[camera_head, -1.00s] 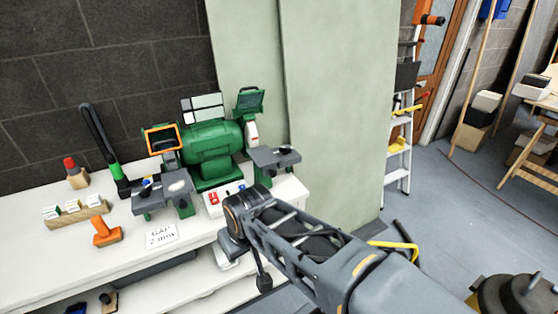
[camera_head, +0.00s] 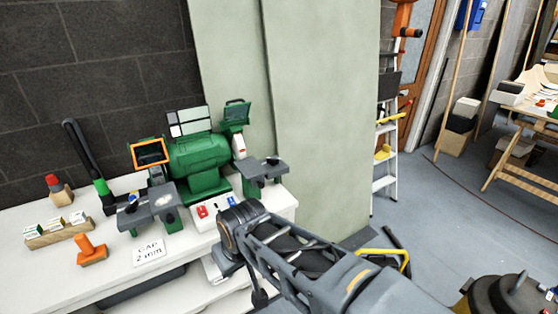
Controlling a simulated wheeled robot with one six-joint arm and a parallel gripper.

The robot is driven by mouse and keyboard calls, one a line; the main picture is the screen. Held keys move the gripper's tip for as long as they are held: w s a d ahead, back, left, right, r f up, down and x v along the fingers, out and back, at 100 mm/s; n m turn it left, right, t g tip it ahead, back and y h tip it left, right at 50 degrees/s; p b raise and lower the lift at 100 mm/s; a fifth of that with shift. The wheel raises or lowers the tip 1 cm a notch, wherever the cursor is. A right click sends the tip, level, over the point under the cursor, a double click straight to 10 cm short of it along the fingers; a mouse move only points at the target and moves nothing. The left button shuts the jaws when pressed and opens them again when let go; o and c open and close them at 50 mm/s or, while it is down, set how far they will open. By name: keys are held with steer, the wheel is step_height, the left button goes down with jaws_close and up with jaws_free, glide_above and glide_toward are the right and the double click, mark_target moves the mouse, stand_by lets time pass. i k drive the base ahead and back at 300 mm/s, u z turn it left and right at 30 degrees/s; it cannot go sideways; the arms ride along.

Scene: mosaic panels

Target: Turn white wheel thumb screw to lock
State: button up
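A green bench grinder (camera_head: 197,165) stands on the white bench. Its right wheel (camera_head: 239,147) looks white and sits partly inside its green guard. A grey tool rest (camera_head: 262,170) stands before that wheel, with a small dark knob-like part (camera_head: 272,161) on top. I cannot tell whether this is the thumb screw or how it is turned. The end of my arm (camera_head: 224,262) hangs low at the bench's front edge, below and in front of the grinder, apart from the tool rest. My gripper's fingers cannot be made out, nor whether they hold anything.
A left tool rest (camera_head: 155,208), a "GAP 2 mm" card (camera_head: 149,251), an orange tool (camera_head: 91,250), a wooden block with cards (camera_head: 57,232) and a black-and-green handle (camera_head: 103,190) crowd the left bench. A ladder (camera_head: 385,182) stands right of the pale panel (camera_head: 320,110). Floor shows at right.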

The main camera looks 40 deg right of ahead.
mark_target(273, 162)
steer(key=z, duration=0.5)
steer(key=k, duration=1.2)
steer(key=z, duration=1.1)
steer(key=i, duration=1.6)
steer(key=u, duration=1.05)
steer(key=i, duration=0.6)
steer(key=u, duration=0.7)
